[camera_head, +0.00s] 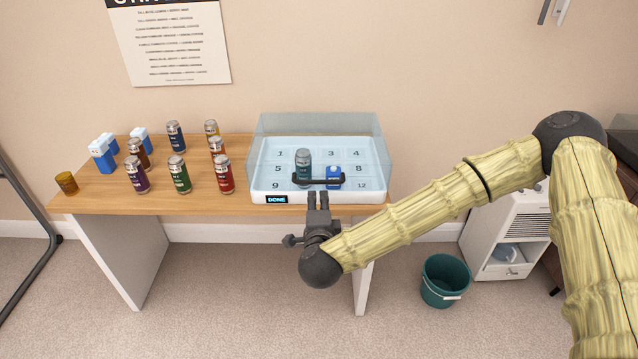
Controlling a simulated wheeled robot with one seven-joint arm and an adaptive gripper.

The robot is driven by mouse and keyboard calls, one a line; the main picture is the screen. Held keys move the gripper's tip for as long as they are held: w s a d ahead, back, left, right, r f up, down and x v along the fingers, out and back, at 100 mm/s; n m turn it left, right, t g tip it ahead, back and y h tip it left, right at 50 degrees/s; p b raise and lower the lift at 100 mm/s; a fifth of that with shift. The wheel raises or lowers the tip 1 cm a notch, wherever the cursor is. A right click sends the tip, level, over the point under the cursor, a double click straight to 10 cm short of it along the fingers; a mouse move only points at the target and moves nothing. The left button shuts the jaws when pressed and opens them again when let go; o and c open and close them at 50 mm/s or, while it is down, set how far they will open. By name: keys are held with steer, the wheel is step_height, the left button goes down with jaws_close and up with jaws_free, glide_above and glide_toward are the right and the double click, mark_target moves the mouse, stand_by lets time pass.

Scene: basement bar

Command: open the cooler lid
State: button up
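The cooler (262,184) is a shallow white tray with numbered cells and a "DONE" label on its front, at the right end of the wooden table. A black bar handle (318,183) is at the lid's front. Through the lid I see a grey-green can (303,163) and a blue-and-white carton (333,174). My gripper (318,194) is just in front of and below the handle, its two fingers apart with a narrow gap and nothing visible between them. Whether the fingertips touch the handle is unclear.
Several cans (179,174) and blue-and-white cartons (101,155) stand on the left of the table (200,202), with an amber cup (66,183) at its left end. A green bucket (444,281) and a white cabinet (512,232) are on the floor to the right.

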mark_target(319, 183)
steer(key=x, duration=0.3)
steer(key=p+x, duration=0.1)
steer(key=x, duration=0.3)
steer(key=r+x, duration=0.1)
steer(key=x, duration=0.3)
steer(key=shift+w+d+p, duration=0.1)
steer(key=shift+d+p, duration=0.05)
steer(key=shift+p, duration=0.25)
jaws_close()
